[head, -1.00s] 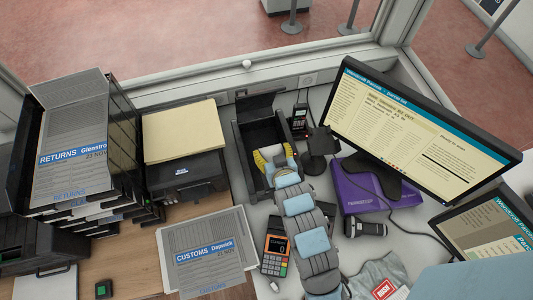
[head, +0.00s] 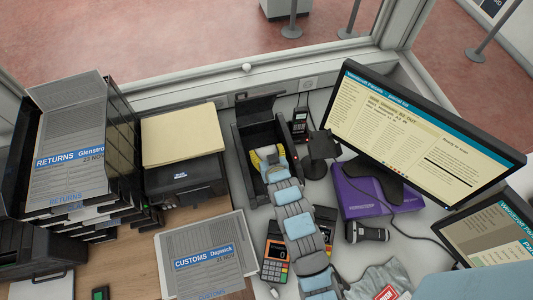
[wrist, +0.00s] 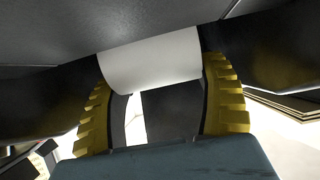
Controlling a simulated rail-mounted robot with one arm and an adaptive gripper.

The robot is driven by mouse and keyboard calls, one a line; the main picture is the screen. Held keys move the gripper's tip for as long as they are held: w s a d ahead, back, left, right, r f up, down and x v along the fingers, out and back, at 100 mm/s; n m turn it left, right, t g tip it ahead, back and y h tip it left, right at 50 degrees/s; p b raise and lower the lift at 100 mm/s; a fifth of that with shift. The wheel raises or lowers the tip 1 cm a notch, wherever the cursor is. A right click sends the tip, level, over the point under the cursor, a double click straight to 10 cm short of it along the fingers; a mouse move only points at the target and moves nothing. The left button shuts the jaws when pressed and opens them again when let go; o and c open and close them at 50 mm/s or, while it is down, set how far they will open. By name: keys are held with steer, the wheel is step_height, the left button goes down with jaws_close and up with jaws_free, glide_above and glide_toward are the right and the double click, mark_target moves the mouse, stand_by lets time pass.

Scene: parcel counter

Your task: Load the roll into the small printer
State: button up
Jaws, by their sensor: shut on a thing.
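The small printer (head: 243,165) is a black open-topped box on the counter, its lid (head: 258,104) raised at the back. My gripper (head: 268,158) reaches into the printer's opening from the front. In the wrist view its yellow ribbed fingers (wrist: 165,95) are shut on the white roll (wrist: 150,62), which sits between their tips. In the head view my gripper and arm hide the roll. Dark surfaces close around the fingers in the wrist view; I cannot tell whether the roll touches the printer's floor.
A card terminal (head: 274,268) and a handheld scanner (head: 366,232) lie on the counter near my arm. A handset (head: 300,122) and a monitor (head: 420,125) stand to the right. A black printer with paper (head: 185,178) stands left.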

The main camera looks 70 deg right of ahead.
steer(key=shift+f, duration=0.75)
steer(key=shift+f, duration=0.3)
